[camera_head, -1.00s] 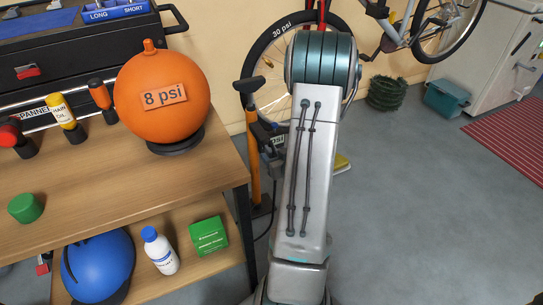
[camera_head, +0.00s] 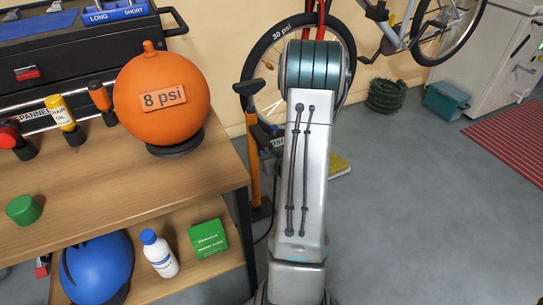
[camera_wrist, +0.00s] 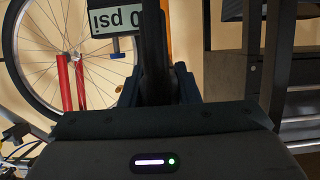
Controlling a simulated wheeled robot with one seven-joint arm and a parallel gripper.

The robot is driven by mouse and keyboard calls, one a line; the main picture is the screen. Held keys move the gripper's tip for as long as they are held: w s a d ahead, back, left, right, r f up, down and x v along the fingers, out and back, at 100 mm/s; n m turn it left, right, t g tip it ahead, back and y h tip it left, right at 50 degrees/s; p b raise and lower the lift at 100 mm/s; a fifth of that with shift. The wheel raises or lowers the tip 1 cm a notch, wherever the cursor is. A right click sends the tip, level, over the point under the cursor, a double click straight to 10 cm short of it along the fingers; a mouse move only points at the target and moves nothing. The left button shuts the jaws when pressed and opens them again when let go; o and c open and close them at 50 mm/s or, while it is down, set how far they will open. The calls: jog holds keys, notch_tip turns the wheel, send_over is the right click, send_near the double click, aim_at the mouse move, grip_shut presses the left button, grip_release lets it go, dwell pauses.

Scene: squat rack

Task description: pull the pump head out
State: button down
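An orange floor pump (camera_head: 254,163) stands upright beside the bench's right leg, with a black T-shaped handle (camera_head: 249,92) on top. In the wrist view a sign (camera_wrist: 112,20) ending in "0 psi" appears upside down, beside a dark upright piece (camera_wrist: 153,55) with dark blue parts at its sides. I cannot tell which of these dark parts are my fingers and which are the pump head. My gripper is mostly hidden behind my own arm in the head view. Whether it is open or shut is unclear.
A bicycle wheel (camera_head: 262,50) marked 30 psi is behind my arm. The wooden bench (camera_head: 95,205) carries an orange ball (camera_head: 160,75) marked 8 psi.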

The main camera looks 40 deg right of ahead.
jog(key=shift+s+a, duration=0.15)
jog(key=shift+s, duration=0.55)
dwell(0.4)
jog(key=s+a+b, duration=0.1)
jog(key=s+b, duration=0.1)
jog(key=s, duration=0.4)
jog(key=shift+a, duration=0.2)
dwell(0.6)
